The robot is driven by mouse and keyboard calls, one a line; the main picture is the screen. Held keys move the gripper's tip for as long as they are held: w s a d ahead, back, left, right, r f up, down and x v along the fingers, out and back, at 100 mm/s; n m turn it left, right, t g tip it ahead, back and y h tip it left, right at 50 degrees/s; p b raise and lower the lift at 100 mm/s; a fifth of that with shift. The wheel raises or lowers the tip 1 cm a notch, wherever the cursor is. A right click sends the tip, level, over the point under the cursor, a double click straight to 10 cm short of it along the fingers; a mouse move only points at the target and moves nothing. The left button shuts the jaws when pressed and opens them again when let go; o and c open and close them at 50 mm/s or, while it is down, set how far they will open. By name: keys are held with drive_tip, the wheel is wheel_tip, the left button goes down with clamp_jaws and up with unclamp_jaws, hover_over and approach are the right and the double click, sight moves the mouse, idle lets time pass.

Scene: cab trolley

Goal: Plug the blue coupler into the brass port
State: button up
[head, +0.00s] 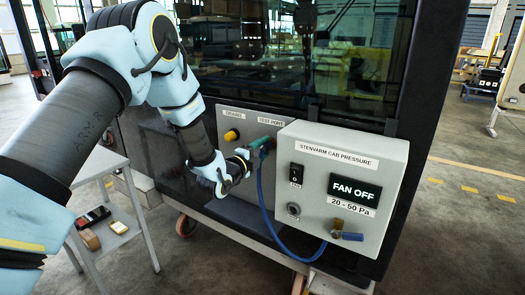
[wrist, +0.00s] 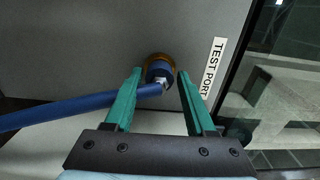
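The blue coupler (wrist: 160,73) sits in front of the brass port (wrist: 157,57), lined up with it and apparently on it, beside the TEST PORT label in the wrist view. Only the port's brass rim shows; how deeply the coupler is seated I cannot tell. The blue hose (wrist: 80,107) leaves the coupler to the left, past the left finger. My gripper (wrist: 160,75) has its green fingers on either side of the coupler, with a narrow gap showing at each side. In the head view my gripper (head: 262,143) is at the panel and hides the port and coupler.
The cab pressure box (head: 325,190) stands right beside my gripper; its display reads FAN OFF. The hose (head: 272,225) loops down to a brass fitting (head: 338,227) with a blue part (head: 352,236). A yellow knob (head: 231,135) is left of the test port. A small trolley (head: 105,225) stands left.

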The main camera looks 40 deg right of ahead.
drive_tip(key=o, duration=0.3)
drive_tip(key=b+v, duration=0.4)
drive_tip(key=v, duration=0.6)
drive_tip(key=shift+a, duration=0.4)
drive_tip(key=o, duration=0.4)
drive_tip(key=shift+c, duration=0.2)
drive_tip(key=shift+s+a, duration=0.1)
drive_tip(key=b+v, duration=0.4)
drive_tip(key=v, duration=0.4)
drive_tip(key=shift+a, duration=0.4)
